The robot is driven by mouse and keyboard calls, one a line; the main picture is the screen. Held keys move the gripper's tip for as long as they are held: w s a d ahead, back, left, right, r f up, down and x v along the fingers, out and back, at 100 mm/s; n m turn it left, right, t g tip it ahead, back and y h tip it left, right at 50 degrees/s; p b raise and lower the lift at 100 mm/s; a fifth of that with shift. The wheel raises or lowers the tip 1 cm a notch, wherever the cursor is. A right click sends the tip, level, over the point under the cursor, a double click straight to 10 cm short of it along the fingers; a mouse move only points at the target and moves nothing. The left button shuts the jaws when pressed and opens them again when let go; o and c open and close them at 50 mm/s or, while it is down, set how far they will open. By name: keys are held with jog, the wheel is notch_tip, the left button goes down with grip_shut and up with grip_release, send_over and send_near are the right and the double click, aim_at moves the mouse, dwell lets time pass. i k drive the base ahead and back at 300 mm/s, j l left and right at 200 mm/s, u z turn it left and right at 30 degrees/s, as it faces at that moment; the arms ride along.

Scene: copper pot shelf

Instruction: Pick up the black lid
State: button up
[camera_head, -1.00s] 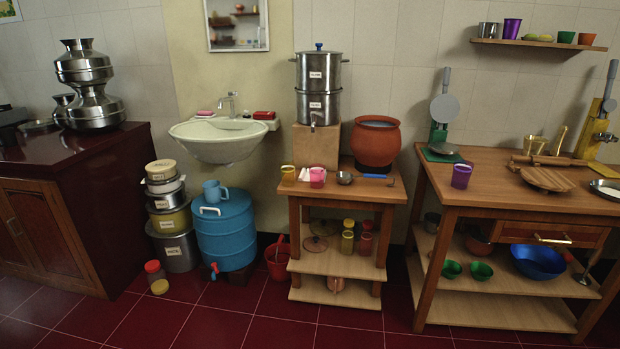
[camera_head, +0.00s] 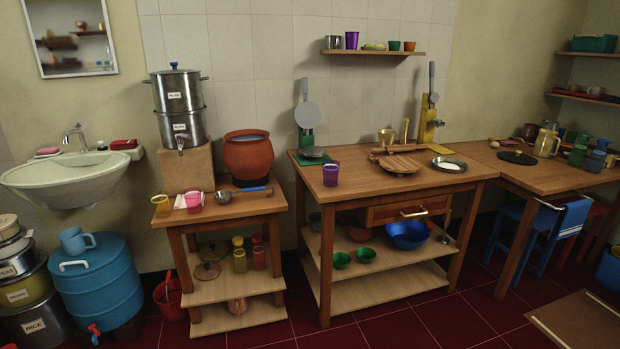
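A flat round black lid (camera_head: 517,157) with a small knob lies on the wooden table at the right (camera_head: 548,180). It is in the right part of the head view, left of a cream-coloured jug (camera_head: 546,143). Nothing visible covers it. My gripper does not show in this view.
A larger wooden table (camera_head: 450,180) with a rolling board (camera_head: 400,164) and a steel plate (camera_head: 449,164) adjoins the lid's table. A blue chair (camera_head: 560,225) stands under the lid's table. Dark red floor is open in front; a brown mat (camera_head: 580,320) lies at lower right.

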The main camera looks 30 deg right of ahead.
aim_at(517, 156)
jog(key=z, duration=1.75)
jog(key=i+l+u, duration=0.15)
jog(key=i+l, duration=0.25)
jog(key=i, duration=0.15)
jog(key=i+l+u, duration=0.1)
jog(key=i+l, duration=0.35)
jog(key=i+l+u, duration=0.15)
jog(key=i+l, duration=0.35)
jog(key=i+l+u, duration=0.1)
jog(key=i+l, duration=0.5)
jog(key=i+l+u, duration=0.15)
jog(key=i+l, duration=0.3)
jog(key=l, duration=0.15)
jog(key=i+l+u, duration=0.1)
jog(key=i+l, duration=0.35)
jog(key=l, duration=0.2)
jog(key=i, duration=1)
